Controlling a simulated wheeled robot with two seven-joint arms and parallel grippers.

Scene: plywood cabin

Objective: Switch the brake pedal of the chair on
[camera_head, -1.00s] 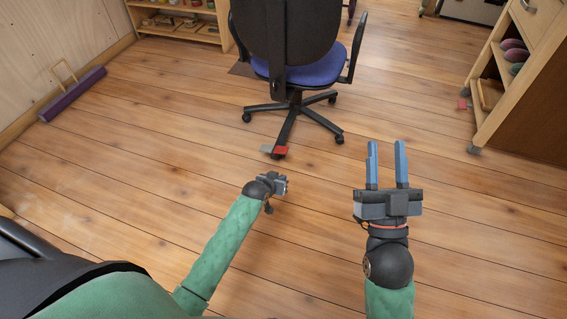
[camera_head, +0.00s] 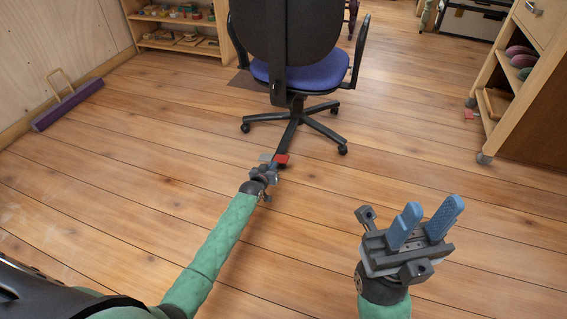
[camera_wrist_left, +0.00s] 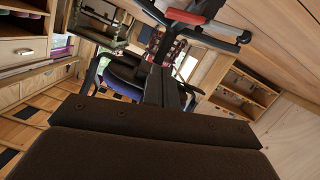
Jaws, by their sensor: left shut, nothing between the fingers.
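The office chair (camera_head: 285,45) has a black back, a blue seat (camera_head: 310,74) and a black five-star base on the plank floor. At the end of its nearest leg is a red pedal (camera_head: 282,159), with a grey pedal (camera_head: 265,157) to its left. My left gripper (camera_head: 272,168) is shut and empty, low and just in front of the pedals; I cannot tell whether it touches them. In the left wrist view its fingers (camera_wrist_left: 161,86) are together, and the red pedal (camera_wrist_left: 212,20) shows above them. My right gripper (camera_head: 432,205) is open and empty, off to the right.
A wooden cart (camera_head: 530,90) with shelves stands at the right. A low shelf (camera_head: 180,38) is at the back left. The floor around the chair is clear.

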